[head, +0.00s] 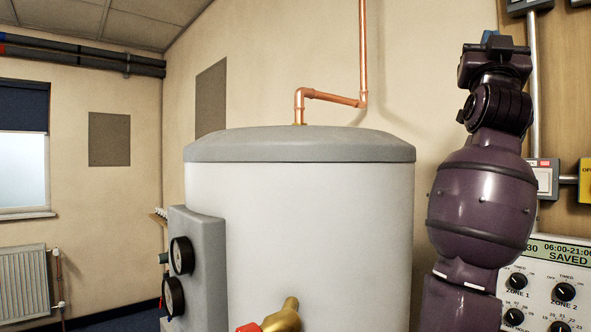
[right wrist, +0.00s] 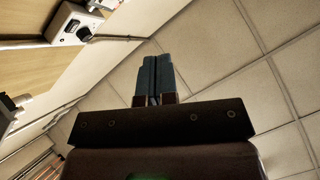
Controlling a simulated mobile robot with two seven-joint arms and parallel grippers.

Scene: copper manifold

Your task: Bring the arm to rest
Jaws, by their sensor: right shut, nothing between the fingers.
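My right arm stands raised at the right of the head view, in front of the wall. Its dark gripper (head: 492,38) is at the top, with blue fingers pointing up. In the right wrist view the two blue fingers (right wrist: 156,62) lie side by side, shut with nothing between them, against the ceiling. My left gripper is in neither view.
A white cylinder tank (head: 300,210) with a grey lid fills the middle, left of my right arm. A copper pipe (head: 335,98) rises from its top. Two gauges (head: 180,256) sit on its left side. A control panel (head: 545,290) is at lower right, partly behind my arm.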

